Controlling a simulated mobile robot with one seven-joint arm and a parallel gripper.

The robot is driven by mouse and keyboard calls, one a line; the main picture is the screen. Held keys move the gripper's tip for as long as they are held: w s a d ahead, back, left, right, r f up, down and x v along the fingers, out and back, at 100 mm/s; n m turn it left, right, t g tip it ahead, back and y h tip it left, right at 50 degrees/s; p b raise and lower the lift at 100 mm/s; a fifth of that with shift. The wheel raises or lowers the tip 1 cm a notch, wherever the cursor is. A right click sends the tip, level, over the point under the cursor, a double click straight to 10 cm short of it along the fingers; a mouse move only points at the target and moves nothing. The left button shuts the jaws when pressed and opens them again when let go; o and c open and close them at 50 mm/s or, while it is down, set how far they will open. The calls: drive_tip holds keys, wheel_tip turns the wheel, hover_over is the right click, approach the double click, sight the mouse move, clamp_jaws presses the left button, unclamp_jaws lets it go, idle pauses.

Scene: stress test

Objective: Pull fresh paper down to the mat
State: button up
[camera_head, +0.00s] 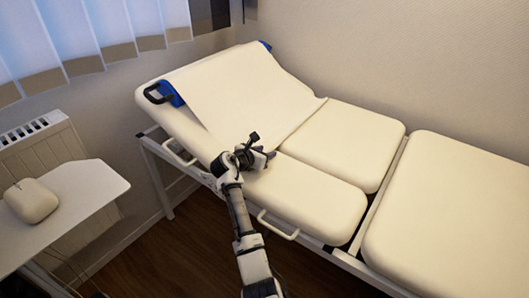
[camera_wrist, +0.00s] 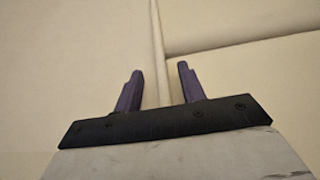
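A sheet of cream paper (camera_head: 245,95) lies over the raised backrest of the couch in the head view. Its upper end is by blue-and-black fittings (camera_head: 168,94) at the top. Its lower edge ends near the fold between backrest and seat. My gripper (camera_head: 266,157) is at the lower left corner of the paper. In the wrist view my gripper (camera_wrist: 158,72) is open, with a thin pale edge running between its two fingers. Whether the fingers touch the paper is unclear. No separate mat stands out; cream cushions (camera_head: 345,145) form the seat.
A further cream couch section (camera_head: 455,210) extends to the right. A white side table (camera_head: 75,205) with a rounded cream object (camera_head: 31,201) stands at left, near a radiator (camera_head: 45,150). Metal side handles (camera_head: 278,225) stick out from the couch. The seat cushions are bare.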

clamp_jaws()
idle(0.3)
drive_tip(key=shift+d, duration=0.15)
